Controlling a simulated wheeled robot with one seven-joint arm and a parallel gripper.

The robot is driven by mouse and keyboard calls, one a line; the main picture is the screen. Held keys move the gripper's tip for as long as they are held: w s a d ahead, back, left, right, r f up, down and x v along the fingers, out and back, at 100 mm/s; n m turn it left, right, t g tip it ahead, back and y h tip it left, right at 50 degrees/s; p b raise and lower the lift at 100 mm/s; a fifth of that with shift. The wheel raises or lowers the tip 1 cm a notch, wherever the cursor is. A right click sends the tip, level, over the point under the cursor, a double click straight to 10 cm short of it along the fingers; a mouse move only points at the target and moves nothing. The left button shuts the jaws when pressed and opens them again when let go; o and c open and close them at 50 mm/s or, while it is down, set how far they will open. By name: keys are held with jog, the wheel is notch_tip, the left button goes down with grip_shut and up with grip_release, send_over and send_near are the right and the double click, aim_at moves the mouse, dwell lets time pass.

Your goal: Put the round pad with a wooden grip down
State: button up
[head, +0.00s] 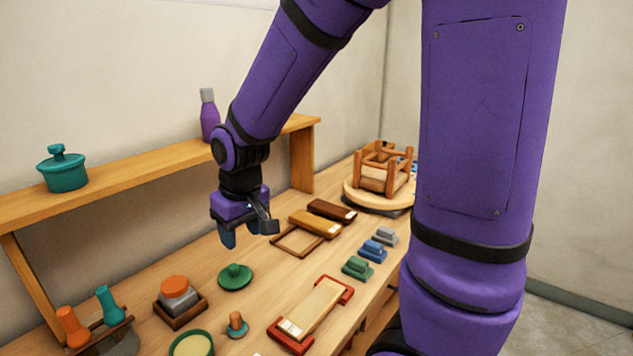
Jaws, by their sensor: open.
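The small round pad with a wooden grip (236,325) stands on the workbench near the front, with its brown knob upward and a teal base below. My gripper (246,236) is open above the back part of the bench, well behind and above the pad and apart from it. I see nothing held between its fingers, though the view of the gap is partly blocked by the fingers themselves.
A green knobbed lid (235,277) lies behind the pad, and a green round dish (191,344) is to its left. A red-ended wooden board (313,312) lies to its right. An upturned stool frame (383,170) stands at the back right. A shelf (150,170) runs along the wall.

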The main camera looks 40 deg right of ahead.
jog(key=s+d+r+m+t, duration=0.1)
jog(key=s+d+r+t, duration=0.2)
jog(key=s+r, duration=1.1)
jog(key=s+d, duration=0.1)
jog(key=s, duration=0.2)
jog(key=shift+r, duration=0.35)
jog(key=shift+o, duration=0.5)
